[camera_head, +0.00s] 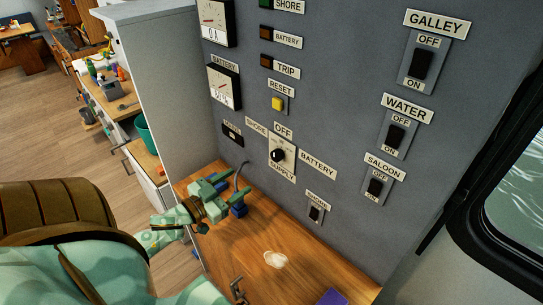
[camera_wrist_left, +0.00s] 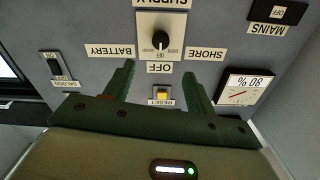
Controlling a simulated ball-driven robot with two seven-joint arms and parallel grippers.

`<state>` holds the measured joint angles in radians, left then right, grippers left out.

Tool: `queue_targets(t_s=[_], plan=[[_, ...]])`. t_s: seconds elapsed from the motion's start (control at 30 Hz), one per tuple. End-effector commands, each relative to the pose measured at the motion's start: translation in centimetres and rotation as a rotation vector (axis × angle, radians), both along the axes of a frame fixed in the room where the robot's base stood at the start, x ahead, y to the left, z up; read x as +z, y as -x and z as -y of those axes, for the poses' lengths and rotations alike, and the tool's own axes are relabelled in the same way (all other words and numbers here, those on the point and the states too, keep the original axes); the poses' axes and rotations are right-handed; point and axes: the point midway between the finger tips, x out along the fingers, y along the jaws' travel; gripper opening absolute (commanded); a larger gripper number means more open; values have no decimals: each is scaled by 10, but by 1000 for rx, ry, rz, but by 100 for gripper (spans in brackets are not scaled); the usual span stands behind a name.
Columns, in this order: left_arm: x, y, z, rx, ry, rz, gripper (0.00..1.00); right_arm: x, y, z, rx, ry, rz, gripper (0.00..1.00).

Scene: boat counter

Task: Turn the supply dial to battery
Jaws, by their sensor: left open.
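The supply dial is a black knob (camera_head: 278,156) on a pale square plate on the grey panel. It has OFF above, BATTERY at right, SHORE at left and SUPPLY below. In the left wrist view, which is upside down, the knob (camera_wrist_left: 160,40) has its pale mark toward OFF. My left gripper (camera_head: 232,187) is open and empty, low and to the left of the dial in the head view. In the left wrist view its two fingers (camera_wrist_left: 159,72) point toward the panel, with the dial beyond the gap, apart from them. My right gripper is not in view.
Switches for galley (camera_head: 421,64), water (camera_head: 395,137) and saloon (camera_head: 375,186) line the panel's right side. A yellow reset button (camera_head: 278,103) is above the dial. Blue (camera_head: 238,210) and purple (camera_head: 332,297) items are on the wooden counter (camera_head: 235,250), whose middle is largely clear.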

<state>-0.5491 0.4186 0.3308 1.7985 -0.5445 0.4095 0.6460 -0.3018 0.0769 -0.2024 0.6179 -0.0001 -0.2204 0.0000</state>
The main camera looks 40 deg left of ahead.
Motion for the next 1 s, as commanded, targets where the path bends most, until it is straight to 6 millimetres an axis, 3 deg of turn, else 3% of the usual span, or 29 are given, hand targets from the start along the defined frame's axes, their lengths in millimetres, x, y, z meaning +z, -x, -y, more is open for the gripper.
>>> queue_targets(t_s=[0.3, 0.5, 0.7, 1.0], plan=[[2, -81, 6, 2, -2, 2, 56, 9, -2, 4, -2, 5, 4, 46], [1, -120, 10, 3, -2, 0, 56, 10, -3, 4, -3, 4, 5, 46], [0, -138, 11, 3, -3, -2, 56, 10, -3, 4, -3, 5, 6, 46], [-1, -140, 12, 3, -2, -3, 56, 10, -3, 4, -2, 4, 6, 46]])
